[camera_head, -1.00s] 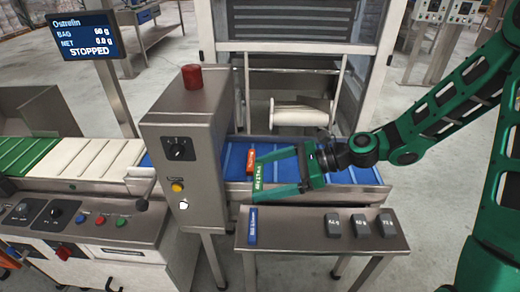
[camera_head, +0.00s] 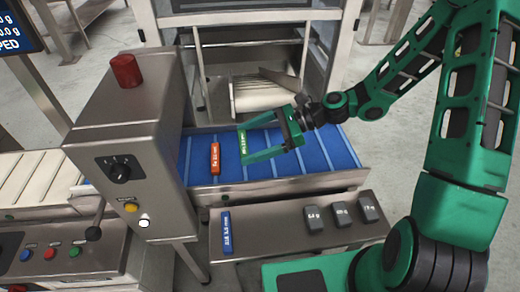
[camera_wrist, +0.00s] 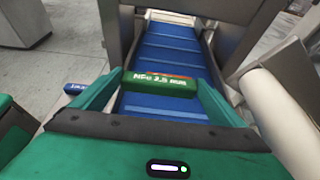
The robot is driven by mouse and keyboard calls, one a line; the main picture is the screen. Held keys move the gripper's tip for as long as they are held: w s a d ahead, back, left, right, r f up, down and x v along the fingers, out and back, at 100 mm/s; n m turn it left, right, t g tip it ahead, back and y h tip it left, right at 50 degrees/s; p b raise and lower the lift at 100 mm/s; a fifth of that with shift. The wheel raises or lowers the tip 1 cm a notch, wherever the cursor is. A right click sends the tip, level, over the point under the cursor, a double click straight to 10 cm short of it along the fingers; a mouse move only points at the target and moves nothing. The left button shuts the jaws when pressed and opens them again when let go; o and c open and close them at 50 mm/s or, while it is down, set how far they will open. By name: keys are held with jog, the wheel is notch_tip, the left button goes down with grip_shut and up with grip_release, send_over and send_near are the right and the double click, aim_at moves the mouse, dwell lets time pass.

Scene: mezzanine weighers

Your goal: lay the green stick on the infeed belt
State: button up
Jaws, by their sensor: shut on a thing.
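My gripper (camera_head: 245,142) is shut on the green stick (camera_head: 242,146), holding it across the jaws. In the wrist view the green stick (camera_wrist: 160,84) shows its white lettering between the two fingers. The stick is over the blue infeed belt (camera_head: 315,152); I cannot tell whether it touches the belt. An orange-red stick (camera_head: 215,158) lies on the belt to the left of the green one. In the wrist view the orange-red stick is mostly hidden behind the green stick.
A steel cabinet (camera_head: 130,145) with a red beacon (camera_head: 125,70) stands left of the belt. A front shelf (camera_head: 275,232) holds a blue stick (camera_head: 227,232) and three dark weights (camera_head: 342,214). A white roller (camera_head: 270,92) is behind. The belt's right part is clear.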

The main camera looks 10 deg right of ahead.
jog(key=d+f, duration=0.1)
jog(key=w+d+f, duration=0.1)
jog(key=d, duration=0.1)
jog(key=w+d+f, duration=0.1)
jog(key=d, duration=0.1)
jog(key=shift+w+f, duration=0.2)
jog(key=shift+w, duration=0.05)
jog(key=shift+f, duration=2)
jog(key=shift+f, duration=0.1)
jog(key=o, duration=0.8)
jog(key=shift+c, duration=0.2)
jog(key=shift+d+r, duration=0.2)
jog(key=shift+d, duration=0.05)
jog(key=v, duration=1.1)
jog(key=shift+d+r, duration=0.15)
jog(key=shift+d, duration=0.05)
